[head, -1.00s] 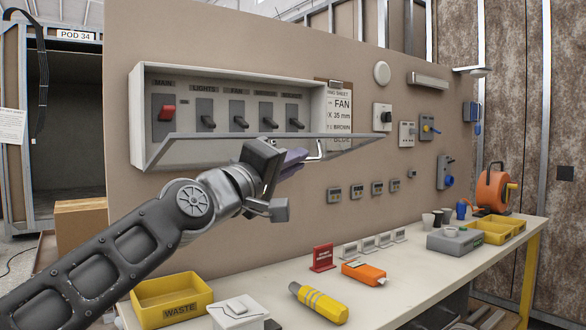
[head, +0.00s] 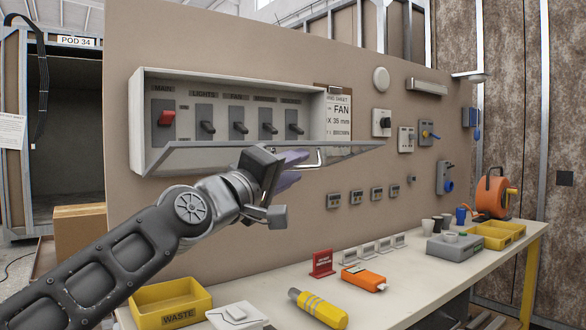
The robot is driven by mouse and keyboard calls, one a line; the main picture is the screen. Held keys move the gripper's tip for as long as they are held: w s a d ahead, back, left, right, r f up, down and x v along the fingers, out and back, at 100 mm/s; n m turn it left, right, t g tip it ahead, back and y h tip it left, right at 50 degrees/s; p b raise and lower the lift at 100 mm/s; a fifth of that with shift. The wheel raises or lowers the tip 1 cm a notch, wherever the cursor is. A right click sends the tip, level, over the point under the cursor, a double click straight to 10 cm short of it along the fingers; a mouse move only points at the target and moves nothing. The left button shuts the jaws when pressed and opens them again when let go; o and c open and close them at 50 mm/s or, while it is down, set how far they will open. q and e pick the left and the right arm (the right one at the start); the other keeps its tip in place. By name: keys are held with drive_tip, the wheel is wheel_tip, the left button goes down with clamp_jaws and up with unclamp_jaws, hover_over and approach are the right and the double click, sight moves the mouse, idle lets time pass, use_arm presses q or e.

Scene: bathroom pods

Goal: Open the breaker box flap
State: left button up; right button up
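The breaker box (head: 136,115) is on the panel at the upper left, with a red main switch and several dark switches inside. Its clear flap (head: 215,157) hangs out from the bottom edge, tilted toward me, and the box front is uncovered. A pale handle (head: 321,155) is at the flap's outer edge. My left gripper (head: 290,178) is in front of the flap, just left of the handle. Its fingers look apart, with purple pads at or under the flap's edge; whether they touch it I cannot tell. My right gripper is not in view.
A clipboard sheet (head: 339,117) hangs beside the box. Free air lies right of the gripper.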

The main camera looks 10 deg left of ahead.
use_arm(q)
drive_tip(key=b+v, duration=0.2)
drive_tip(key=v, duration=0.5)
drive_tip(key=shift+s, duration=0.3)
drive_tip(key=shift+s+a, duration=0.1)
drive_tip(key=b+v, duration=0.4)
drive_tip(key=v, duration=0.4)
drive_tip(key=shift+a+f, duration=0.35)
drive_tip(key=shift+f, duration=0.15)
drive_tip(key=shift+s, duration=0.15)
drive_tip(key=shift+c, duration=0.2)
